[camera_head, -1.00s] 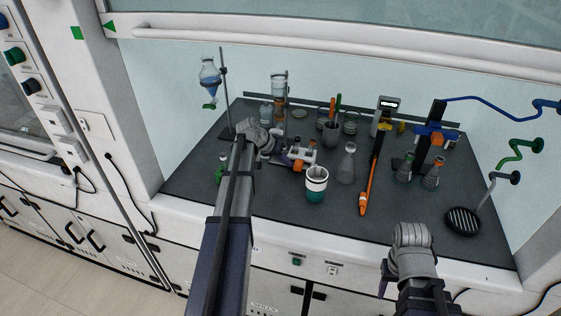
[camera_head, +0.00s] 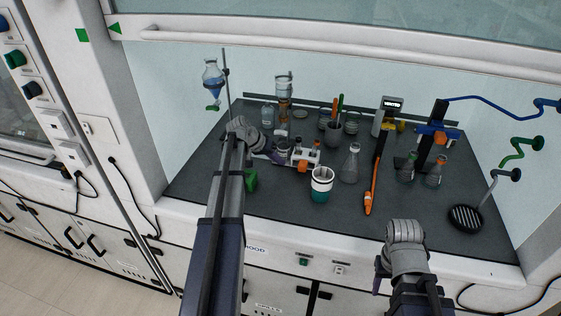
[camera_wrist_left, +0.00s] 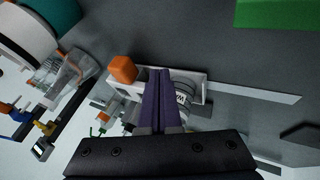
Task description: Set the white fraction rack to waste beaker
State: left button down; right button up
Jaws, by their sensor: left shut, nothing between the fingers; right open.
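A white rack (camera_head: 313,158) stands on the dark worktop, with an orange block (camera_head: 303,166) at its near side. It also shows in the left wrist view (camera_wrist_left: 198,78), behind my fingers. A white-and-teal beaker (camera_head: 321,186) stands just in front of the rack; part of it shows in the left wrist view (camera_wrist_left: 28,38). I cannot read a label on it. My left gripper (camera_head: 276,157) is shut and empty at the rack's left end; its purple fingers (camera_wrist_left: 161,78) overlap the rack in the wrist view, and contact cannot be told. My right gripper (camera_head: 379,281) is open, before the hood's front edge.
A conical flask (camera_head: 351,167) and an orange tool (camera_head: 371,187) stand or lie right of the beaker. A green object (camera_head: 251,180) is beside my left forearm. More glassware and a stand are behind. The front right worktop (camera_head: 420,212) has free room.

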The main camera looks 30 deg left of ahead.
pick_arm(q)
jog(key=shift+s+r+p, duration=0.2)
jog(key=shift+r+p, duration=0.15)
jog(key=shift+r, duration=0.2)
jog(key=shift+s+r+p, duration=0.15)
jog(key=shift+r+p, duration=0.2)
jog(key=shift+r, duration=0.15)
jog(key=p+v, duration=0.5)
jog(key=v, duration=0.2)
jog(key=shift+a, duration=0.25)
jog(key=shift+s+f, duration=0.1)
